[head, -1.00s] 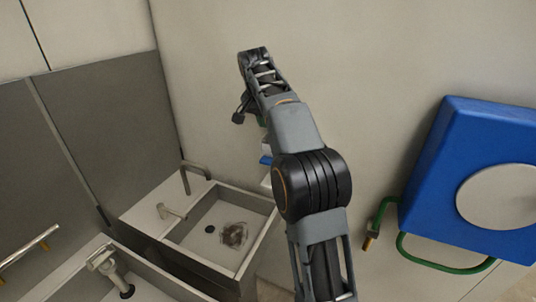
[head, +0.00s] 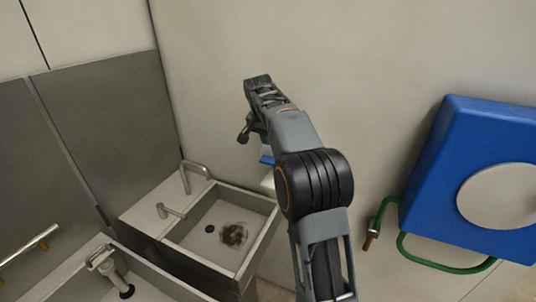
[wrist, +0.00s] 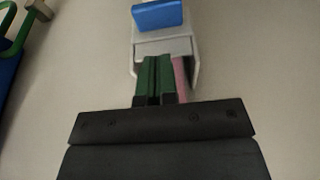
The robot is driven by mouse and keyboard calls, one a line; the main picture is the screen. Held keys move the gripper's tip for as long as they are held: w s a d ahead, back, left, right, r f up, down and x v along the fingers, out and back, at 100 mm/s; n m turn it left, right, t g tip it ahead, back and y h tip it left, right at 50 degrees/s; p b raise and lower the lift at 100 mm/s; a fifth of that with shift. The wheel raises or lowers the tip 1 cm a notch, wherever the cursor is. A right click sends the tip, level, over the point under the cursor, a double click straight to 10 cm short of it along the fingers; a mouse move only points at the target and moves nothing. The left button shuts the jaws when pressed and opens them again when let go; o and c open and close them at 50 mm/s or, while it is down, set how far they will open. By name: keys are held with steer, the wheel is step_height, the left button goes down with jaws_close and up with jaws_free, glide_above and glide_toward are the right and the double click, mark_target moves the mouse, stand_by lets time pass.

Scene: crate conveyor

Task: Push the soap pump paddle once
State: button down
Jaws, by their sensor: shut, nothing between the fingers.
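The soap dispenser is a pale box on the wall with a blue paddle. In the wrist view the dispenser's pale body (wrist: 165,47) is at top centre, with the blue paddle (wrist: 158,15) at the top edge. My gripper (wrist: 155,60) is shut, its green fingers together and empty. Its tips overlap the dispenser's pale body in the picture, short of the blue paddle; I cannot tell whether they touch. A pink strip (wrist: 180,78) shows beside the fingers. In the head view my arm hides most of the dispenser, but a bit of the blue paddle (head: 267,160) shows; the fingertips are hidden.
A sink (head: 205,252) with a dark stain and bent taps stands left of my arm. Another basin with a tap (head: 108,262) is at lower left. A blue hose-reel box (head: 440,190) with a green hose (head: 440,264) is on the wall at right. Bare wall lies between.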

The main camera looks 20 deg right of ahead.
mark_target(268, 160)
steer(key=x, duration=0.6)
steer(key=shift+s+a+f+p, duration=0.3)
steer(key=shift+a+p, duration=0.05)
steer(key=shift+f, duration=0.2)
steer(key=shift+f+b, duration=0.75)
steer(key=shift+f, duration=0.1)
steer(key=shift+r, duration=0.1)
step_height(268, 160, up, 5)
steer(key=p, duration=0.4)
steer(key=shift+f, duration=0.2)
steer(key=shift+a+r+b, duration=0.1)
steer(key=shift+r+b, duration=0.25)
steer(key=v, duration=0.8)
steer(key=shift+s+r+b, duration=0.2)
steer(key=shift+r+b, duration=0.15)
steer(key=shift+b, duration=0.05)
